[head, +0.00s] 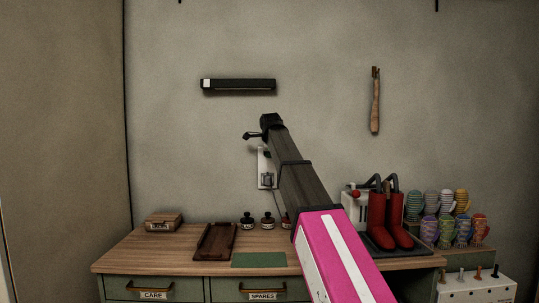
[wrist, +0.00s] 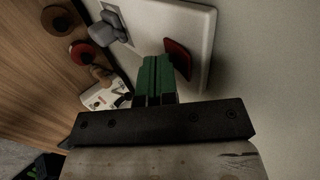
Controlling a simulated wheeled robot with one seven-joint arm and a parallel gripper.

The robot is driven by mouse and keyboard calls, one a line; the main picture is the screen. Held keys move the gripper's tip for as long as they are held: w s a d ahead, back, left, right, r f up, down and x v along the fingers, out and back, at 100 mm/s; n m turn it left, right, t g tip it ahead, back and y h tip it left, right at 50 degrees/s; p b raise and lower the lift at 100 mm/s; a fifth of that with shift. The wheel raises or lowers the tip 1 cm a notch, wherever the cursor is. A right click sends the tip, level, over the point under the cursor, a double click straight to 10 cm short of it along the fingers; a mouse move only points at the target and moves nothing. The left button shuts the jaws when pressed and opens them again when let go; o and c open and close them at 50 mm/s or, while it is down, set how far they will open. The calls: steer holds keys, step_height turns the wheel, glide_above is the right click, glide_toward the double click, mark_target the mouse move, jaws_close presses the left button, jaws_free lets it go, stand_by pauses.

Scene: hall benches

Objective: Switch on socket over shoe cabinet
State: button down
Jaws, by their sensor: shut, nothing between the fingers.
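The white wall socket (head: 266,178) is over the wooden-topped shoe cabinet (head: 190,262), partly hidden by my arm in the head view. In the wrist view, its white plate (wrist: 202,30) carries a red rocker switch (wrist: 178,58) and a grey plug (wrist: 108,30). My gripper (wrist: 160,66) is shut and empty, its green fingertips right beside the red switch. I cannot tell whether they touch it. The fingers hide part of the switch's edge, and its on or off position is unclear.
Several dark jars (head: 247,220) stand below the socket. A brown tray (head: 215,241) and a green mat (head: 259,260) lie on the top. A dark rail (head: 240,85) is on the wall above.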

steer(key=shift+r, duration=0.8)
